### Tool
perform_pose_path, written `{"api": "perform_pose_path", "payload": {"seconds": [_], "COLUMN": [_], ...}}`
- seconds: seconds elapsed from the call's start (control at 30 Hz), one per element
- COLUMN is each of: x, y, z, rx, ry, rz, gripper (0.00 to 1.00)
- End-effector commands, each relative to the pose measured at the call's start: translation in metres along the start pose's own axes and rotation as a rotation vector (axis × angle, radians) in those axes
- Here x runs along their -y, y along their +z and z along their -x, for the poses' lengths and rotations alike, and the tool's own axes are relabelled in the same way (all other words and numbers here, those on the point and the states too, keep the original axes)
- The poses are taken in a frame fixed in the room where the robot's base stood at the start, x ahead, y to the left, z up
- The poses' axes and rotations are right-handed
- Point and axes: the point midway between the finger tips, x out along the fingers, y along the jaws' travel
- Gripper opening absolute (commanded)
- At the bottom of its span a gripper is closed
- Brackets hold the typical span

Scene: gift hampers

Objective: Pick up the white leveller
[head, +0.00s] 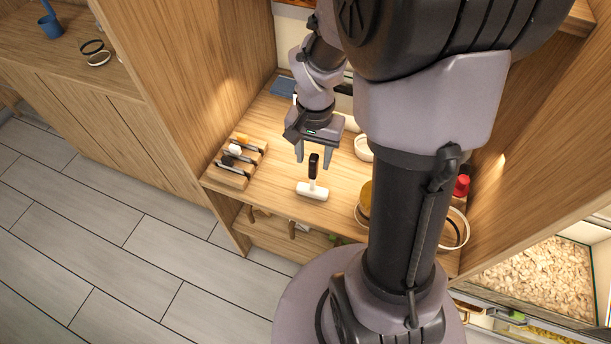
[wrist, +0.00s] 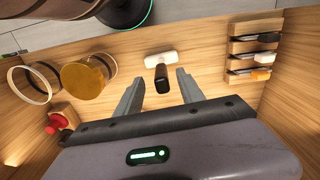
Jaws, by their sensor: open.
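In the head view the fingertips are at about the height of the handle's upper part. In the wrist view the handle shows between and just ahead of the two fingertips (wrist: 160,84). I cannot tell the exact depth gap between them.
An amber jar (wrist: 89,74), a pale ring (wrist: 29,85) and a red-topped item (wrist: 57,122) stand on the other side. Cabinet walls flank the shelf. Bare wood surrounds the leveller.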

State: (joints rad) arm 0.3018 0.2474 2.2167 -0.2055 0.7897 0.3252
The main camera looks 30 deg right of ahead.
Motion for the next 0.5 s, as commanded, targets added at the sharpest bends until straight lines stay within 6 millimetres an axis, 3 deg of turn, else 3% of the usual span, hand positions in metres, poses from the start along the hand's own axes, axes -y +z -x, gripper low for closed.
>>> {"api": "perform_pose_path", "payload": {"seconds": [0.23, 0.4, 0.5], "x": [0.001, 0.002, 0.002], "y": [-0.004, -0.009, -0.009], "z": [-0.028, -0.063, -0.066], "rx": [0.0, 0.001, -0.001], "ry": [0.0, 0.0, -0.001], "rz": [0.001, 0.001, 0.0], "gripper": [0.45, 0.45, 0.45]}}
